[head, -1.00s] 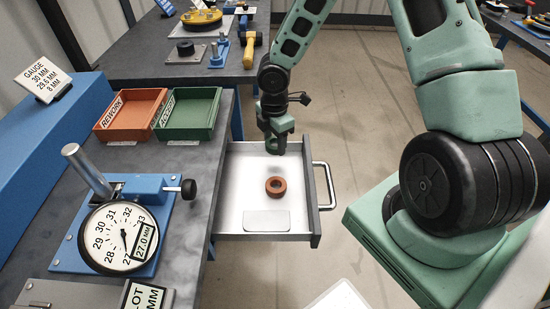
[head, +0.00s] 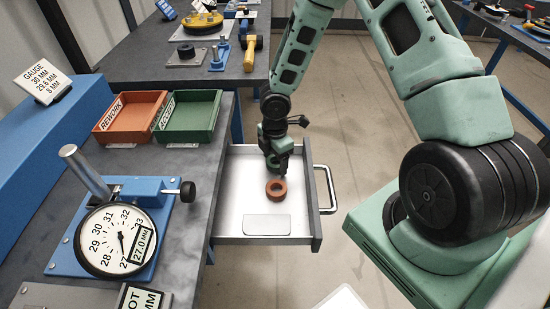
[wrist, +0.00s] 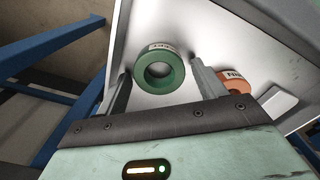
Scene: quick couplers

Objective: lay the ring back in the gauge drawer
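The gauge drawer (head: 230,222) stands pulled out from the bench, with a pale floor. An orange ring (head: 276,195) lies flat in it, and shows partly behind a finger in the wrist view (wrist: 240,86). A green ring (wrist: 159,88) with a white label shows between my fingertips in the wrist view. My gripper (head: 277,168) is over the far part of the drawer, just behind the orange ring. Its fingers (wrist: 160,72) stand apart, with narrow gaps on both sides of the green ring. In the head view the fingers hide most of the green ring; its height above the floor is unclear.
A pale plate (head: 267,224) lies at the drawer's near end. The drawer handle (head: 327,190) sticks out to the right. On the bench stand an orange tray (head: 118,133), a green tray (head: 205,130) and a dial gauge (head: 105,250) reading 27.0 mm.

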